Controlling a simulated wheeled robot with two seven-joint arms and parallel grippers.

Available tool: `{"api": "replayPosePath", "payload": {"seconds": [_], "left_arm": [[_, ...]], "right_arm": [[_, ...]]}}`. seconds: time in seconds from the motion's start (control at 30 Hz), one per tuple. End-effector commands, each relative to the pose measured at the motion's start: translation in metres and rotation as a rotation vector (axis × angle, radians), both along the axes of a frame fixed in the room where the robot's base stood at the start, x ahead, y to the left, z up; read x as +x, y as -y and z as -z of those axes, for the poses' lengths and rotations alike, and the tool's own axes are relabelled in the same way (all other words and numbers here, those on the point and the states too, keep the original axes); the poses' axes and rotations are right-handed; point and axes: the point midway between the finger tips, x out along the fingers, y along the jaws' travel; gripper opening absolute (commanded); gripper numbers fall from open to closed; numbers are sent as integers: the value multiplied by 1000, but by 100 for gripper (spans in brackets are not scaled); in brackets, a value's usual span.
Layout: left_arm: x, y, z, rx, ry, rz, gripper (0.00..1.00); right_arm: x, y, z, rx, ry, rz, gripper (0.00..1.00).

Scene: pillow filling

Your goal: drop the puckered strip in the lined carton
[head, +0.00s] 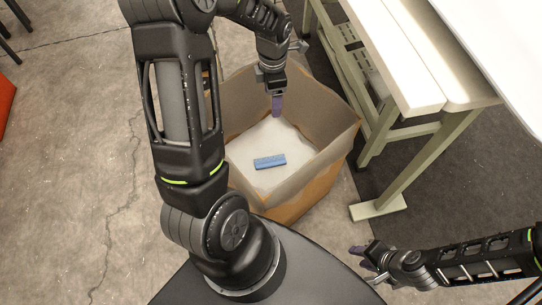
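A blue strip (270,162) with a ridged, uneven upper edge lies flat on the white bottom of the open brown carton (338,138). The carton stands on the floor with a pale lining along its inner walls. My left gripper (277,105) points down over the carton, above and apart from the strip. Its purple fingers overlap from this angle, so the gap between them is hidden. Nothing shows hanging from it. My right gripper (362,258) is low at the right, away from the carton, with its purple fingers apart and nothing between them.
A white-topped table (420,60) with green-grey legs (415,175) stands close to the right of the carton. A dark mat (470,190) lies beneath it. Cracked concrete floor (70,130) is free at the left. An orange object (5,98) sits at the left edge.

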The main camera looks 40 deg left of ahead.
Motion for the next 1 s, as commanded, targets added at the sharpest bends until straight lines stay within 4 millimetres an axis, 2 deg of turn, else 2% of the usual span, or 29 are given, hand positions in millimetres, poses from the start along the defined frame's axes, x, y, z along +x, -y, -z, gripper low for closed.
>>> {"api": "replayPosePath", "payload": {"seconds": [0.17,0.27,0.6,0.7,1.0], "left_arm": [[0,0,-3,0,1,0,72],[1,0,-12,1,2,0,72],[1,0,-65,0,3,0,72],[0,0,-75,0,1,1,72],[0,0,-78,0,0,0,72]], "right_arm": [[0,0,0,0,0,0,36],[0,0,-1,0,0,0,36],[0,0,-4,0,0,0,36],[0,0,-5,0,0,0,36],[0,0,-5,0,0,0,36]]}}
